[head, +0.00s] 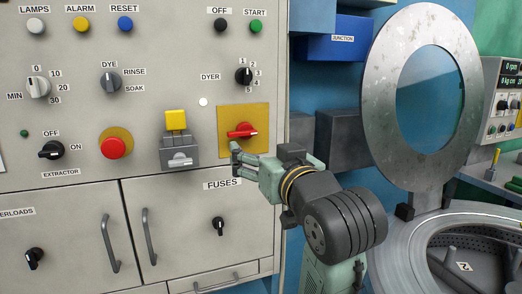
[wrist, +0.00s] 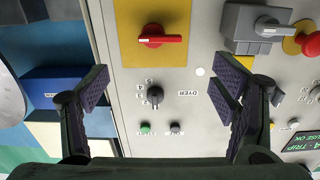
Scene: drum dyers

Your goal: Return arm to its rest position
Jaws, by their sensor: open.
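My gripper (head: 239,156) is in front of the control panel (head: 72,106), just below the red rotary switch (head: 242,131) in the head view. My grey-green and black arm reaches in from the lower right. In the wrist view my gripper (wrist: 163,88) has its fingers spread wide with nothing between them. The panel shows upside down there, with the red switch (wrist: 162,40) on its yellow plate (wrist: 130,13) and the black dyer selector (wrist: 155,96) in the gap. The red handle lies about level. I cannot tell how far the fingertips are from the panel.
A yellow-tabbed grey switch box (head: 179,151) and red push button (head: 113,148) are left of my gripper. Cabinet doors with handles (head: 148,236) are below. At right are the open round drum lid (head: 388,95), the drum (head: 400,262) and a blue junction box (head: 330,47).

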